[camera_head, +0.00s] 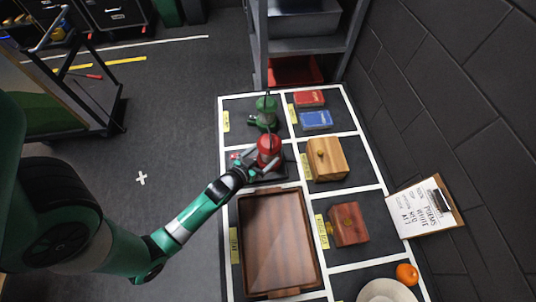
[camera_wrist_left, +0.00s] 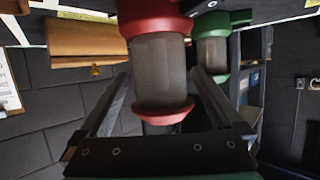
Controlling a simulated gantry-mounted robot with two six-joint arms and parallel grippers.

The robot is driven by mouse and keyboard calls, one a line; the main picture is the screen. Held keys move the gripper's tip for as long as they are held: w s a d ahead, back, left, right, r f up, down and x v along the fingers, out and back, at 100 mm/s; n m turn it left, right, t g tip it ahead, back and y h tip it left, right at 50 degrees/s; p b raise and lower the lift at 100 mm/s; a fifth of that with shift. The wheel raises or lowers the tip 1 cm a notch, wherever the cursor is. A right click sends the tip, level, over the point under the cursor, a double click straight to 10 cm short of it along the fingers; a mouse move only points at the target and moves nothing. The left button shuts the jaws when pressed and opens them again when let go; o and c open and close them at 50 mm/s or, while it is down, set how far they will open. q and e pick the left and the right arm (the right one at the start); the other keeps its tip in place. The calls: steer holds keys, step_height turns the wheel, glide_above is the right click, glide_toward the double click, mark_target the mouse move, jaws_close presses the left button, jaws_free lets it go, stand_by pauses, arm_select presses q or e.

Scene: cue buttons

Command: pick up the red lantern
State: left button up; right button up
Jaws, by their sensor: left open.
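The red lantern (camera_head: 268,147) stands in its white-taped cell on the table, on a dark base. In the left wrist view the lantern (camera_wrist_left: 160,68), with red top, grey glass and red lower rim, shows between the two fingers. My left gripper (camera_head: 256,164) is at the near side of the lantern, with its fingers spread on either side of it. In the left wrist view my left gripper (camera_wrist_left: 160,80) is open, and I cannot tell whether either finger touches the lantern. My right gripper is not in view.
A green lantern (camera_head: 266,114) stands just behind the red one. Red (camera_head: 309,98) and blue (camera_head: 316,120) books, a light wooden box (camera_head: 327,158) and a red-brown box (camera_head: 347,224) lie to the right. A wooden tray (camera_head: 243,243) is in front. An orange (camera_head: 407,274) sits near a plate.

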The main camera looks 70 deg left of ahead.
arm_select(q)
steer(key=x, duration=0.3)
steer(key=shift+w+a+b, duration=0.1)
steer(key=shift+w+b, duration=0.15)
steer(key=shift+b, duration=0.05)
jaws_close()
